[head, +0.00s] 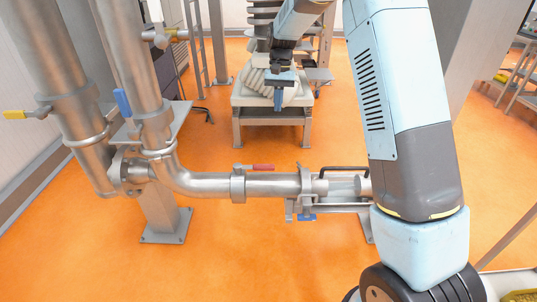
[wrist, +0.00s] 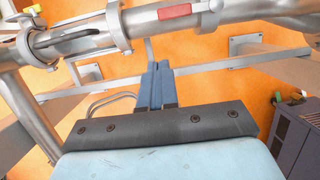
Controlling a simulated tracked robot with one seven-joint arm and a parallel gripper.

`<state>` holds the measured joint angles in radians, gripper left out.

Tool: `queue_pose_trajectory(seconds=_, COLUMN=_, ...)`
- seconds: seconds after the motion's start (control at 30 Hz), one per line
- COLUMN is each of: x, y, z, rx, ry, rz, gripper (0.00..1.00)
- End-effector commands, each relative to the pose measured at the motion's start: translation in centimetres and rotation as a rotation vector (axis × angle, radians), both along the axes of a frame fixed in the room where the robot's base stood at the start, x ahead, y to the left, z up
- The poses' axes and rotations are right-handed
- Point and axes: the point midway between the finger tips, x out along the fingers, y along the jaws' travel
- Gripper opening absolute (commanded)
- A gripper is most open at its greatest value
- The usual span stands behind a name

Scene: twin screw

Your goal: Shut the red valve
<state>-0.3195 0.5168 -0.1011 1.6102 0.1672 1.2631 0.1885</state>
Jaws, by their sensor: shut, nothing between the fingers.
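The red valve handle (head: 254,167) is a short lever on top of the horizontal steel pipe (head: 210,183), lying along the pipe. In the wrist view the red grip (wrist: 174,12) shows at the top, also lined up with the pipe. My gripper (head: 278,108) has blue fingers pointing down in the head view, above and apart from the handle in the picture. In the wrist view the fingers (wrist: 155,68) are pressed together and empty, pointing toward the pipe without touching the red handle. The valve's inner state is hidden.
A blue handle (head: 122,102) and a yellow handle (head: 14,115) are on the upright pipes at left. A machine on a stand (head: 272,95) is behind. Orange floor lies open in front.

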Motion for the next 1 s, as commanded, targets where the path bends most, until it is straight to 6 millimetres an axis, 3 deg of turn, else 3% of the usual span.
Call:
queue_pose_trajectory(seconds=0.1, x=1.6, y=1.7, z=-3.6, rx=-0.016, ry=0.051, rz=0.004, gripper=0.0)
queue_pose_trajectory(seconds=0.3, x=3.0, y=3.6, z=-7.4, rx=-0.034, ry=0.103, rz=0.009, gripper=0.0)
queue_pose_trajectory(seconds=0.43, x=3.3, y=4.1, z=-8.5, rx=-0.039, ry=0.119, rz=0.009, gripper=0.0)
queue_pose_trajectory(seconds=0.87, x=3.4, y=4.2, z=-8.8, rx=-0.04, ry=0.122, rz=0.008, gripper=0.0)
queue_pose_trajectory(seconds=1.0, x=3.0, y=4.2, z=-9.7, rx=-0.04, ry=0.123, rz=0.008, gripper=0.0)
